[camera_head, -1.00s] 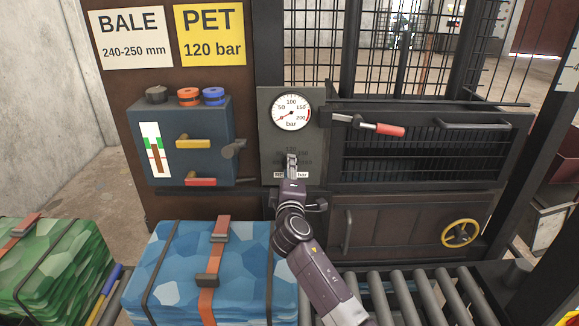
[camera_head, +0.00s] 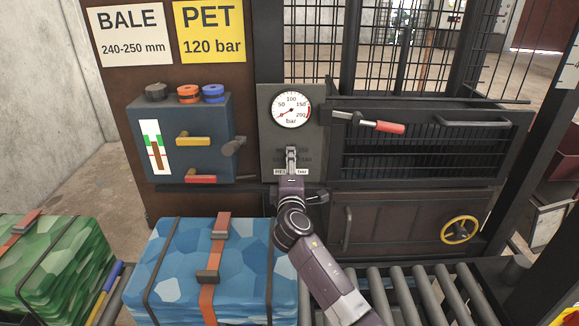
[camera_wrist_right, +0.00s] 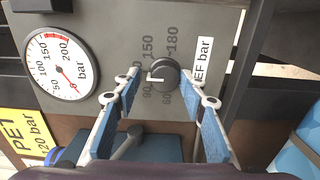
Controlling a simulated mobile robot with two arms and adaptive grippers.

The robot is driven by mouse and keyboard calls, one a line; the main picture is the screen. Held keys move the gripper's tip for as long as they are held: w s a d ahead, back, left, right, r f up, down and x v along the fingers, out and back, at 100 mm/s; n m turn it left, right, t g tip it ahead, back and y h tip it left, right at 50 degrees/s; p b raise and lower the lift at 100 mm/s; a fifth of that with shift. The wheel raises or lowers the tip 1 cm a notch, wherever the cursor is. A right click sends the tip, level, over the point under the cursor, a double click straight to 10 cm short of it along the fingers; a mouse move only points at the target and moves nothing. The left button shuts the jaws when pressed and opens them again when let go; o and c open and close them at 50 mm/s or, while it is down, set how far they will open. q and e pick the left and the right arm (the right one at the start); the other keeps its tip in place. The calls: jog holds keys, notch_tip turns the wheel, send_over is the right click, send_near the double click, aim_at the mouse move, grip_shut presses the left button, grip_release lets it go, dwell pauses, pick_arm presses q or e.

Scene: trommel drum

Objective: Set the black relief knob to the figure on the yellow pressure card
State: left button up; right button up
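The yellow card (camera_head: 209,32) reads PET 120 bar; its edge also shows in the right wrist view (camera_wrist_right: 22,137). The black relief knob (camera_wrist_right: 164,74) sits on the grey panel (camera_head: 265,135) below the pressure gauge (camera_head: 291,110). In the wrist view 150 and 180 show above the knob, 90 and 60 below. Its white mark points left, between 90 and 150; a finger covers the figure there. My right gripper (camera_wrist_right: 160,82) is open, its fingers on either side of the knob with gaps visible. In the head view it (camera_head: 291,152) hides the knob. My left gripper is not in view.
A white BALE card (camera_head: 132,35) hangs beside the yellow one. A blue control box (camera_head: 210,130) with levers is left of the panel. A red-handled lever (camera_head: 385,127) juts out at right. A blue bale (camera_head: 180,265) and rollers (camera_head: 400,295) lie below.

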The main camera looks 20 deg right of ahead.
jog(key=shift+o, duration=0.5)
jog(key=shift+w+f, duration=0.1)
jog(key=shift+f, duration=0.1)
jog(key=v, duration=1.2)
jog(key=shift+f, duration=0.1)
